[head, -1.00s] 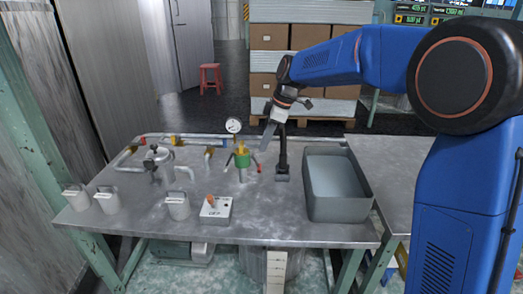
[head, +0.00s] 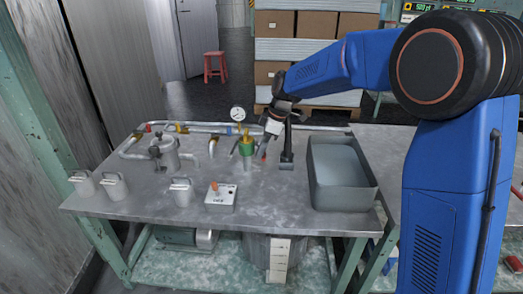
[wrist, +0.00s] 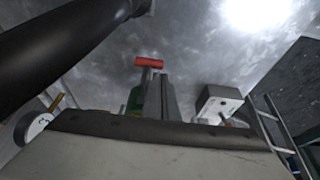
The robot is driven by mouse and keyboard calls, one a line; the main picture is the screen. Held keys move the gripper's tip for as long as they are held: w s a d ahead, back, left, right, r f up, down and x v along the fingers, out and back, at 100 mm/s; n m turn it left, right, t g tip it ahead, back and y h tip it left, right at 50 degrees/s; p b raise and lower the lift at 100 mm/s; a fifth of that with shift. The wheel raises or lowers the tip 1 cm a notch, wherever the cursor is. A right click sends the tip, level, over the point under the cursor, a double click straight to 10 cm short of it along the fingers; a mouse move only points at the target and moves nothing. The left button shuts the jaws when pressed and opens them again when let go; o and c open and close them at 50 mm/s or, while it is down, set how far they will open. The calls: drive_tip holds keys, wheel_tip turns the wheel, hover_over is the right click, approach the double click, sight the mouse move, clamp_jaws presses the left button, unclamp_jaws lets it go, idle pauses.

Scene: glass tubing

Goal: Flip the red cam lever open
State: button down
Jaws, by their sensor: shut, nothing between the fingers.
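The green fitting (head: 246,148) stands on the metal bench, with yellow on top. The red cam lever (head: 264,155) sticks out at its right side. In the wrist view the red lever end (wrist: 148,62) shows just past my fingertips, and part of the green body (wrist: 135,103) shows left of the fingers. My gripper (head: 265,146) is low beside the right side of the fitting, close to the lever. In the wrist view its grey fingers (wrist: 158,78) are together and empty. I cannot tell whether they touch the lever.
A black post (head: 286,158) stands just right of the fitting. A grey water tub (head: 341,198) is farther right. A switch box (head: 221,197) and several metal cans are at the front left. Pipes and a gauge (head: 238,113) are behind.

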drive_tip(key=shift+r+h, duration=0.15)
drive_tip(key=shift+h, duration=0.65)
drive_tip(key=h, duration=0.3)
drive_tip(key=shift+d+r+h, duration=0.1)
drive_tip(key=shift+r+h, duration=0.2)
drive_tip(key=shift+h, duration=0.1)
drive_tip(key=h, duration=0.2)
drive_tip(key=r+h, duration=0.1)
drive_tip(key=h, duration=0.1)
drive_tip(key=shift+d+h, duration=0.15)
drive_tip(key=shift+h, duration=0.25)
drive_tip(key=shift+r, duration=0.15)
drive_tip(key=shift+r, duration=0.75)
drive_tip(key=shift+r, duration=0.1)
